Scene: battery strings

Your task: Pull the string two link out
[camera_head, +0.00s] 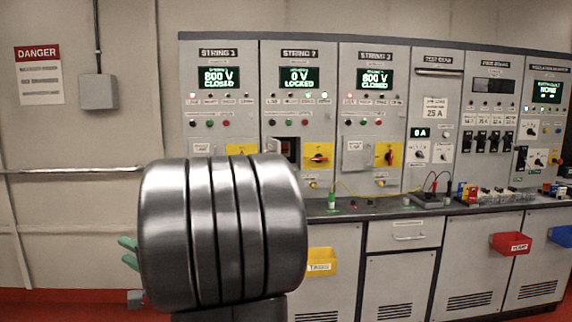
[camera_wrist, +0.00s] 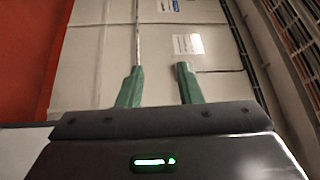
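The string two panel (camera_head: 298,110) shows "0 V LOCKED" on its green-lit display (camera_head: 299,77). Below the display is a small open compartment (camera_head: 285,148) with a dark inside and something reddish in it; the link itself is too small to make out. My large metal arm segment hides the panel just below it. To its right, a red handle (camera_head: 318,156) sits on a yellow plate. My gripper (camera_wrist: 160,72) is open and empty, its two green fingers well apart. In the head view its green tips (camera_head: 127,252) show left of my arm, well away from the panel.
String one (camera_head: 219,110) and string three (camera_head: 374,110) read "800 V CLOSED". A counter (camera_head: 385,208) runs below the panels, carrying a green item (camera_head: 332,199) and small parts. A yellow bin (camera_head: 322,261) and a red bin (camera_head: 511,243) hang in front. The left wall has a danger sign (camera_head: 39,75).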

